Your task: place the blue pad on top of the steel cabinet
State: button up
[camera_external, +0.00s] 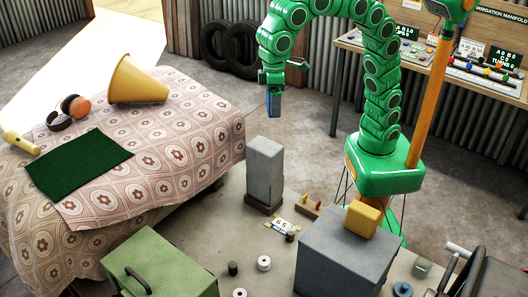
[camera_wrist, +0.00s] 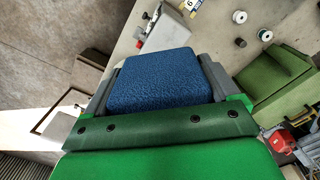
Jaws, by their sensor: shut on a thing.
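My gripper (camera_external: 272,86) is shut on the blue pad (camera_external: 273,103), which hangs upright in the air under the green arm. In the wrist view the pad (camera_wrist: 155,80) fills the space between the grey fingers (camera_wrist: 158,82). A wide, blue-grey box (camera_external: 335,252) stands at the front centre right, with a yellow block (camera_external: 362,219) on its top. A narrow, tall grey block (camera_external: 264,165) on a dark foot stands left of it, below the pad in the picture. I cannot tell for sure which of these two is the steel cabinet. The pad is apart from both.
A green box with a handle (camera_external: 160,268) stands at the front left. Small spools (camera_external: 264,263) lie between it and the blue-grey box. A patterned cloth-covered table (camera_external: 190,150) holds a yellow cone (camera_external: 137,80), headphones and a green mat (camera_external: 78,163). A workbench (camera_external: 420,62) stands behind.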

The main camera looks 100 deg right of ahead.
jog(key=w+a+f+n, duration=0.9)
jog(key=w+a+f, duration=0.9)
jog(key=f, duration=0.3)
jog(key=shift+w+a+n, duration=0.4)
jog(key=shift+w, duration=0.2)
notch_tip(320, 180, down, 18)
jog(key=shift+r, duration=0.15)
dwell(0.4)
jog(key=shift+f, duration=0.25)
jog(key=o, duration=0.8)
jog(key=shift+c, duration=0.2)
